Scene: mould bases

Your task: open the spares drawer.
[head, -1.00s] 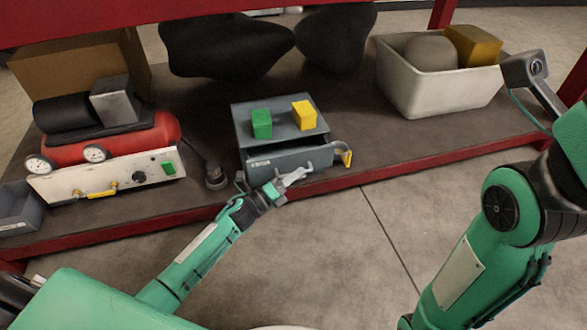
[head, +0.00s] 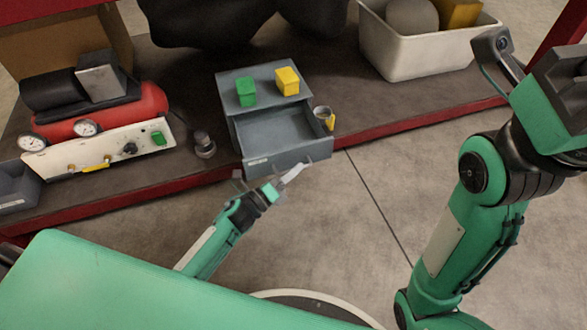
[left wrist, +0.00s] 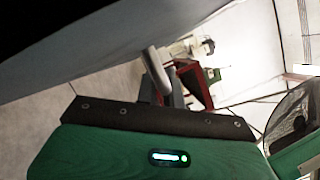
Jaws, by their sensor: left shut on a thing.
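The spares drawer (head: 284,157) is pulled well out of a small grey cabinet (head: 262,77) on the low shelf. Its inside looks empty, and a pale label shows on its front. My left gripper (head: 290,177) is at the drawer's front, shut on the drawer handle. In the left wrist view the handle (left wrist: 158,72) shows as a light bar below the large grey drawer front (left wrist: 110,50); the fingertips are hard to make out there. My right arm is at the right of the head view, with its gripper fingers not visible.
A green block (head: 246,92) and a yellow block (head: 287,81) stand on the cabinet. A mug with a yellow part (head: 323,117) stands close at its right. A red compressor (head: 110,115) is left, a white bin (head: 425,45) right. Floor in front is clear.

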